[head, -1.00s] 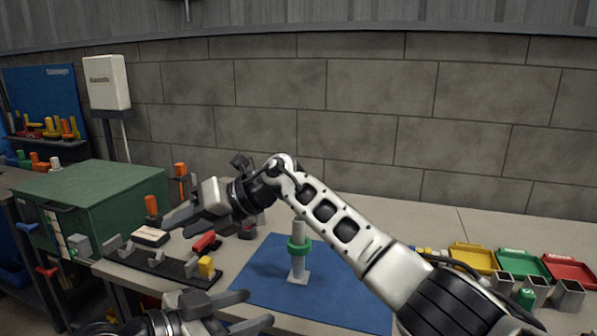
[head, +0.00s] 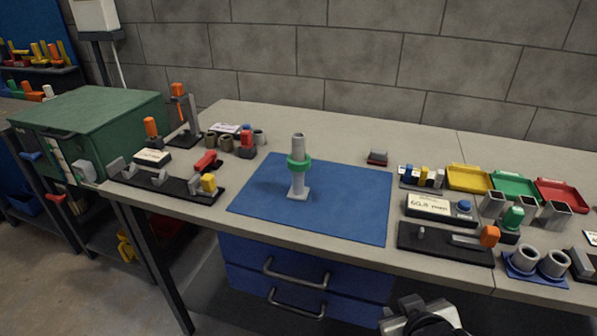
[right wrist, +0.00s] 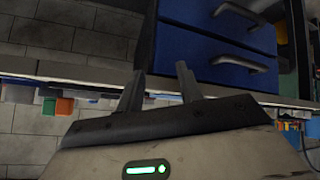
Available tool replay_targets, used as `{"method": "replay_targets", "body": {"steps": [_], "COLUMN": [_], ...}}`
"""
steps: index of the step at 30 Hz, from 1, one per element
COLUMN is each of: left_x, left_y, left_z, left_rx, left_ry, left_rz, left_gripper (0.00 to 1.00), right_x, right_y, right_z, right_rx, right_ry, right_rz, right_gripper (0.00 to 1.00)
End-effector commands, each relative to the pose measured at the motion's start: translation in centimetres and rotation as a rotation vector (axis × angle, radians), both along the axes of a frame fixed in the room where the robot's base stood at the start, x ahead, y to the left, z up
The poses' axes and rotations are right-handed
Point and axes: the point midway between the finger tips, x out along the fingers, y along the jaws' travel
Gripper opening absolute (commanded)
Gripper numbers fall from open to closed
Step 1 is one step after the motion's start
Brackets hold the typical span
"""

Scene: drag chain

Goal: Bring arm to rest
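My right gripper (right wrist: 160,85) shows in the right wrist view with its two fingers apart and nothing between them, in front of the blue drawers (right wrist: 215,52). In the head view only a white and black part of my arm shows at the bottom edge, right of the drawers (head: 300,283); no fingertips can be made out there. My left gripper is in neither view. On the blue mat (head: 345,205) a grey post on a square base (head: 298,180) stands upright with a green ring (head: 299,163) around it. Neither gripper touches it.
Several small parts and a black fixture (head: 165,181) lie on the table's left, beside a green cabinet (head: 90,115). Yellow, green and red trays (head: 515,186), metal cups and a black fixture (head: 445,243) fill the right. The table's back middle is mostly clear.

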Motion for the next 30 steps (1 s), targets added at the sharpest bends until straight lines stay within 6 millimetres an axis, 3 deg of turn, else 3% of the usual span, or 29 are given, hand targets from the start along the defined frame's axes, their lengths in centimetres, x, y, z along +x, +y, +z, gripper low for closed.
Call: {"method": "replay_targets", "body": {"steps": [3, 15, 30], "left_x": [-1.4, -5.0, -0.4], "left_y": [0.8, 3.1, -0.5], "left_z": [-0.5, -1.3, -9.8], "left_rx": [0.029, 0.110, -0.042], "left_ry": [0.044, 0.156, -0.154], "left_rz": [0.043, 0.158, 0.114], "left_gripper": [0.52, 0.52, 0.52], "right_x": [-4.4, -15.6, -10.9], "right_y": [-0.9, -1.9, 1.7], "right_z": [-1.3, -2.1, -10.6], "right_rx": [0.044, 0.134, 0.255], "right_ry": [0.140, 0.487, 0.177], "right_rz": [-0.029, -0.061, 0.039], "right_gripper": [0.36, 0.36, 0.36]}}
